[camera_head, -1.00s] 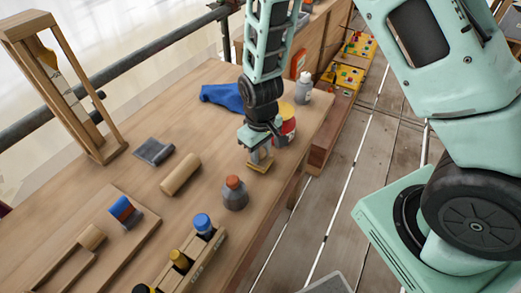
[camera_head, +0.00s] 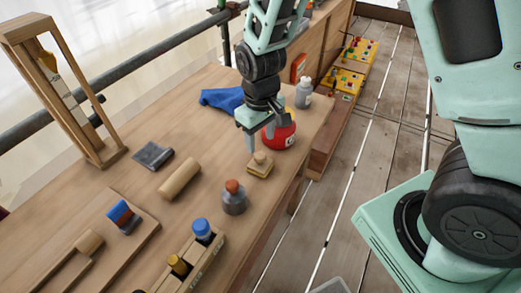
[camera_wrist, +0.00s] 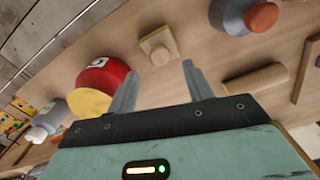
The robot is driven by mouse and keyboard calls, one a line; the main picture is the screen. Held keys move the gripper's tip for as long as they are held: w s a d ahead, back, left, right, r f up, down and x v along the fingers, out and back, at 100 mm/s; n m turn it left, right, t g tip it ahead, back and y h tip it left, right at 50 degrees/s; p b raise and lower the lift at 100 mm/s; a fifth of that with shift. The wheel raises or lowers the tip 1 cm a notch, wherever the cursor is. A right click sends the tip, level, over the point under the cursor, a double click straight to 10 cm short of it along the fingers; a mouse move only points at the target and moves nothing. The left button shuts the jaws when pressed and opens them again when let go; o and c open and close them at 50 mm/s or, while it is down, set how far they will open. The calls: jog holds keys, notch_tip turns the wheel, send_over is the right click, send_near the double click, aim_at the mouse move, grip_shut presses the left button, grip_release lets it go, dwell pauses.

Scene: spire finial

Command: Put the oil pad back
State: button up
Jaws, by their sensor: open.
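The oil pad, as I take it, is a small yellowish square block with a round knob (camera_head: 259,166). It lies flat on the wooden bench near its right edge. In the wrist view the pad (camera_wrist: 158,48) sits just beyond the fingertips, between their lines and apart from them. My gripper (camera_head: 261,142) is open and empty, just above and behind the pad. A red tin (camera_head: 280,136) stands right behind it, partly hidden by the gripper; the wrist view shows this tin (camera_wrist: 117,70) with a yellow round face.
A grey bottle with an orange cap (camera_head: 234,199) stands close in front of the pad. A wooden roller (camera_head: 180,179), a blue cloth (camera_head: 221,100) and a pale bottle (camera_head: 303,93) are around. A rack of capped bottles (camera_head: 190,265) is at the front. Bare bench lies left of the gripper.

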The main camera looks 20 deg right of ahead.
aim_at(260, 155)
jog(key=s+a+r+n, duration=0.1)
jog(key=s+a+r, duration=0.2)
jog(key=s+r, duration=0.3)
jog(key=s+a+r+n, duration=0.2)
jog(key=s+r, duration=0.5)
jog(key=s, duration=0.7)
jog(key=shift+a+n+y, duration=0.3)
jog(key=shift+a, duration=0.3)
